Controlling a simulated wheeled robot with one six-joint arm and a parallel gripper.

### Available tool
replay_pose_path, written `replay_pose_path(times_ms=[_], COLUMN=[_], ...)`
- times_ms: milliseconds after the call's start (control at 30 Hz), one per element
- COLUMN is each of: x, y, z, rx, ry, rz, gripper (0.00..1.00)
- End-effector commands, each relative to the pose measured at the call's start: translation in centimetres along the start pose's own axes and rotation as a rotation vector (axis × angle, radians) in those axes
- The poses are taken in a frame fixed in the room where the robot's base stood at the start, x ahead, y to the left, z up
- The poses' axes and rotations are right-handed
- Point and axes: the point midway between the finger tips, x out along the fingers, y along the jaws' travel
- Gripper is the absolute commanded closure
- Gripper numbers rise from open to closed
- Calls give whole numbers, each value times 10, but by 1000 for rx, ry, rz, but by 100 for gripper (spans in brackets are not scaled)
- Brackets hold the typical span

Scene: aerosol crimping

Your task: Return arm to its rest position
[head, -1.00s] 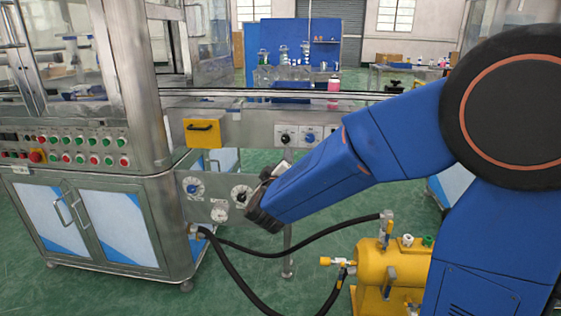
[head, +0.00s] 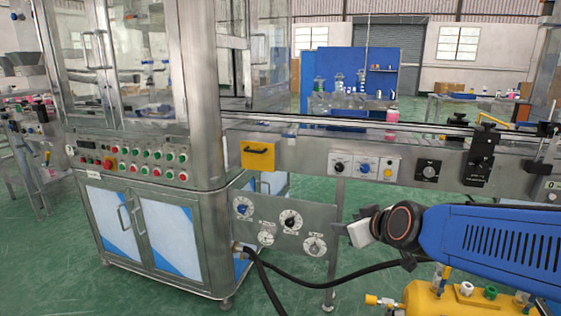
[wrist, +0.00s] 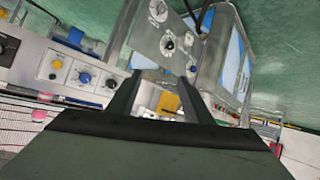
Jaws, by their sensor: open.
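My blue arm (head: 490,243) reaches in from the right in the head view, roughly level. Its dark wrist end and a light grey part lie in front of the machine's lower dial panel (head: 318,222). The fingers cannot be made out clearly there. In the wrist view my gripper (wrist: 162,76) shows two dark fingers spread apart with nothing between them. The dial panel, a yellow handle plate (wrist: 167,103) and the machine's knobs appear beyond the fingers, at a distance.
A steel machine cabinet (head: 146,232) with red and green buttons stands at left. A conveyor (head: 425,133) runs right from it, with a yellow handle plate (head: 258,155). A yellow tank (head: 440,300) and black hose (head: 305,279) sit low near my arm. Green floor is open in front.

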Motion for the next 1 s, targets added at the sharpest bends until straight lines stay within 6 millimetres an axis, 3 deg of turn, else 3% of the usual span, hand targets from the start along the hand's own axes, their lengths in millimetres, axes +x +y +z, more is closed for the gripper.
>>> replay_pose_path(times_ms=[300,500,700,1000], x=[-102,-161,-187,-188], y=[-2,1,2,2], z=[114,177,203,204], rx=[210,336,392,397], ry=[-352,-552,-638,-644], rz=[-26,53,103,106], gripper=[54,54,54,54])
